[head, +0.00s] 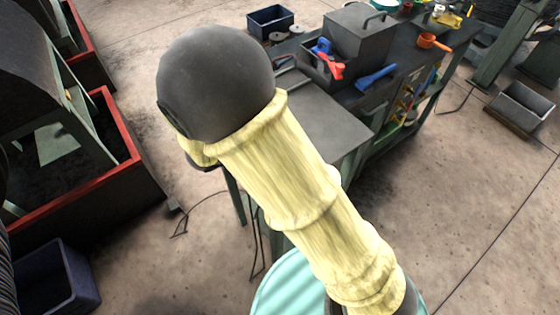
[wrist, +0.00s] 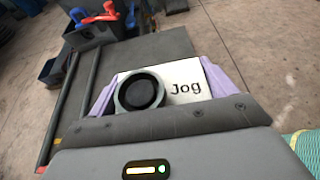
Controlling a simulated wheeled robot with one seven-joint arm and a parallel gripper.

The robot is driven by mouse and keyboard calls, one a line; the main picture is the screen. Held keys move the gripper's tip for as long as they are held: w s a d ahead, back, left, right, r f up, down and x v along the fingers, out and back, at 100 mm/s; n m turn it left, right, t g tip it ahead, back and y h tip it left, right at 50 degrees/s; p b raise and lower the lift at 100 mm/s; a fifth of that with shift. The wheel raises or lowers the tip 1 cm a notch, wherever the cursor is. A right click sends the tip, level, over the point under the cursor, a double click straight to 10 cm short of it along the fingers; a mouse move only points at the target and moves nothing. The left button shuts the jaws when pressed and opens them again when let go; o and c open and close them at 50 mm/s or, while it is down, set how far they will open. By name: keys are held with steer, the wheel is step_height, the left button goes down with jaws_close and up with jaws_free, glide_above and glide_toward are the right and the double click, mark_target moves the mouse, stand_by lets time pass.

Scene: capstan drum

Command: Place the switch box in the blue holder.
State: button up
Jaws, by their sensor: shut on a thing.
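In the wrist view, my gripper (wrist: 160,85) is shut on the switch box (wrist: 188,75). The box has a white face marked "Jog" and a round black button with a grey ring. Purple-grey fingers flank it on the left and right. In the head view my arm in its yellow sleeve hides the gripper and the box. A blue piece (head: 375,78) lies on the bench, and another blue piece (head: 321,47) stands by the grey toolbox beside a red one. I cannot tell which is the blue holder. A blue piece also shows at the wrist view's top left (wrist: 78,14).
The bench (head: 320,115) has a clear grey near end. A grey toolbox (head: 358,35) and an orange scoop (head: 430,40) stand farther along. A red-rimmed bin (head: 125,130) is at left, a dark blue crate (head: 55,280) on the floor at lower left.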

steer(key=shift+f+p, duration=0.3)
steer(key=shift+f, duration=2.25)
steer(key=shift+f+p, duration=0.4)
steer(key=shift+f, duration=1.7)
steer(key=shift+f, duration=0.15)
steer(key=o, duration=1.3)
